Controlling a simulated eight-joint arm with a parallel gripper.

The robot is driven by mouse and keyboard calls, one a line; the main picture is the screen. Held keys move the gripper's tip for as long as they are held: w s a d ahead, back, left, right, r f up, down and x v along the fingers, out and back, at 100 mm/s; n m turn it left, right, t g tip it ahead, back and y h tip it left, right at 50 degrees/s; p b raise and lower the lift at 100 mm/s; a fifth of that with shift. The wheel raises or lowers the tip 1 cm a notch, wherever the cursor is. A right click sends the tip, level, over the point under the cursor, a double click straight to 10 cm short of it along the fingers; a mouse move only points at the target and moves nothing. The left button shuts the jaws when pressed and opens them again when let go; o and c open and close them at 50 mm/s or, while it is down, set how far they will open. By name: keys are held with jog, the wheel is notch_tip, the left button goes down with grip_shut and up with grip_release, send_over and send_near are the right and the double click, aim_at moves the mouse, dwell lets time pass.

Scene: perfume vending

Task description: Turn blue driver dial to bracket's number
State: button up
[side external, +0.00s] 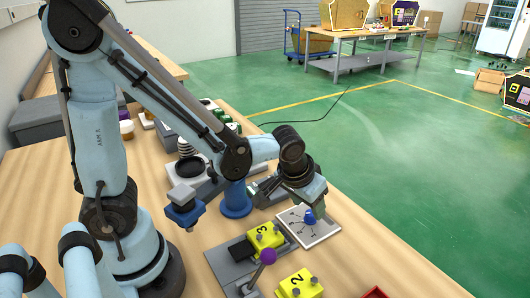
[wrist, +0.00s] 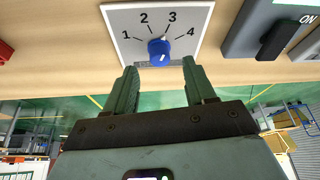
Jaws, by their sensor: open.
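The blue dial (wrist: 159,50) sits on a white plate (wrist: 200,12) marked 1 to 4 in an arc. A white mark shows on the dial, but I cannot tell surely which number it points to. In the side view the dial (side external: 310,217) is just below my gripper (side external: 312,204). My gripper (wrist: 160,74) is open, its fingers apart near the dial and empty. A yellow block numbered 3 (side external: 264,237) sits on a grey base (side external: 228,266). Another yellow block numbered 2 (side external: 298,284) is nearer the table's front.
A purple-knobbed lever (side external: 268,256) stands close to the yellow blocks. A blue round stand (side external: 236,200) is left of the plate. A grey switch box (wrist: 245,28) with ON lettering is right of the dial in the wrist view. A red tray (side external: 375,293) is at the bottom edge.

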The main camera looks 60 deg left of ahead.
jog(key=v, duration=0.8)
jog(key=shift+s+r, duration=0.2)
jog(key=shift+r, duration=0.15)
jog(key=shift+s+a+r+m+t+h, duration=0.2)
jog(key=shift+s+a+m+t, duration=0.25)
jog(key=shift+a, duration=0.35)
jog(key=shift+s+a+r+m+t+h, duration=0.1)
jog(key=shift+s+a+r+m+t, duration=0.15)
jog(key=shift+s+a+t, duration=0.4)
jog(key=shift+s+a+r+m+t+h, duration=0.1)
jog(key=shift+s+a+r+m+t, duration=0.15)
jog(key=shift+s+a, duration=0.5)
